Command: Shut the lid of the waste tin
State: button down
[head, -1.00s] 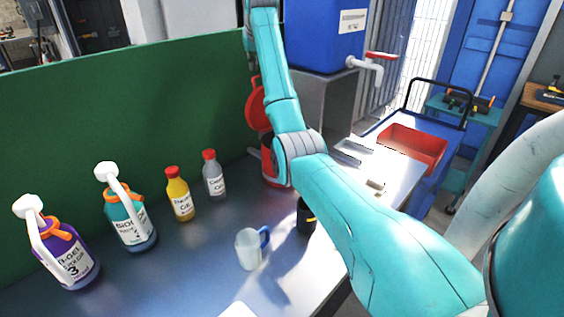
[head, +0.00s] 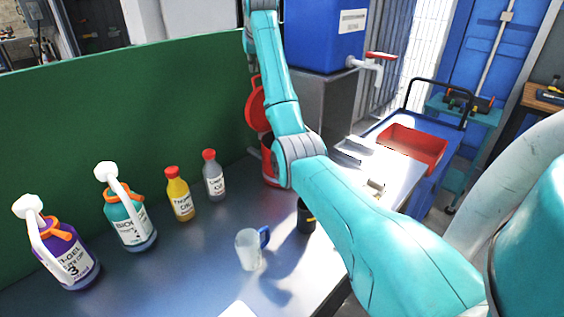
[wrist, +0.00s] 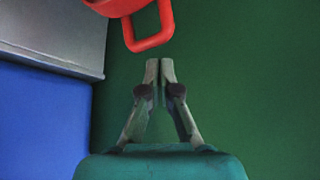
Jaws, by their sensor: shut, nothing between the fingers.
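The red waste tin (head: 268,163) stands at the back of the bench, mostly hidden behind my arm. Its red lid (head: 257,107) stands raised and open against the green panel, with a loop handle on its edge. In the wrist view the red lid (wrist: 115,5) shows at the top edge, with its handle (wrist: 150,40) hanging toward my fingers. My gripper (wrist: 160,62) is shut and empty, its fingertips just short of the handle in the picture. Whether they touch it I cannot tell. In the head view the gripper is hidden behind or beyond my arm.
A green panel (head: 120,120) runs behind the bench. A blue tank (head: 325,35) on a grey stand (head: 325,100) is close to the tin's right. Several bottles, including a yellow one (head: 180,197), a mug (head: 248,250) and a dark cup (head: 305,216) stand in front.

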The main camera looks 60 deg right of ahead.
jog(key=shift+f, duration=1.8)
notch_tip(320, 180, up, 9)
jog(key=s, duration=0.2)
jog(key=shift+a, duration=0.25)
dwell(0.9)
